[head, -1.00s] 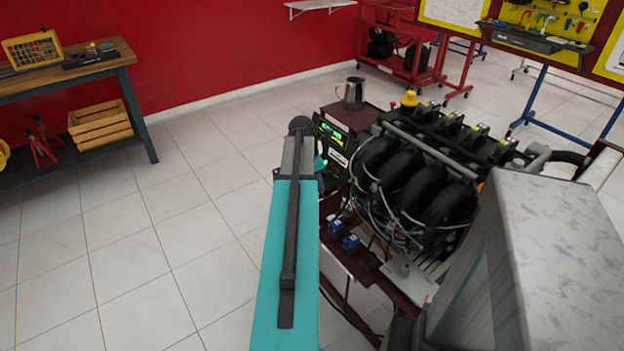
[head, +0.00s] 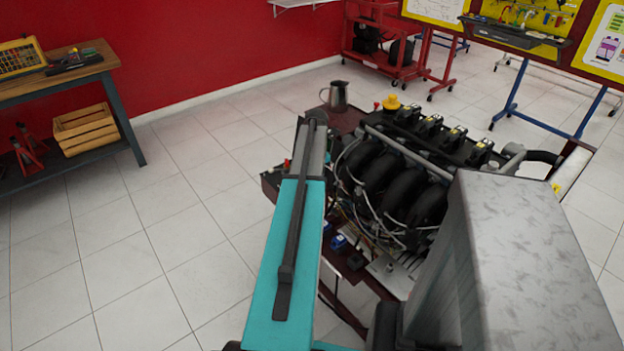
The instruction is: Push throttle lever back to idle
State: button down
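The engine trainer (head: 385,165) stands right of centre, with black intake runners and a dark red frame. I cannot make out the throttle lever for certain. A small red tip (head: 287,164) shows just left of my arm, above the trainer's left corner; I cannot tell whether it is the lever's knob. My teal and grey arm reaches forward over the trainer's left side and hides the control panel. My gripper is not visible; the arm blocks the view beyond its far end.
A metal jug (head: 337,96) stands on the trainer's back left corner. A wooden workbench (head: 90,72) with a crate (head: 88,130) below it is at the left. A red cart (head: 385,50) and a tool board (head: 520,30) stand behind. The tiled floor at left is clear.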

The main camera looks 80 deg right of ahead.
jog(key=shift+s+d, duration=0.2)
dwell(0.3)
jog(key=c, duration=1.5)
grip_release()
jog(key=shift+f, duration=0.1)
jog(key=shift+c, duration=0.2)
jog(key=shift+w+a, duration=0.1)
notch_tip(320, 180, up, 14)
jog(key=b, duration=0.1)
jog(key=shift+s, duration=0.2)
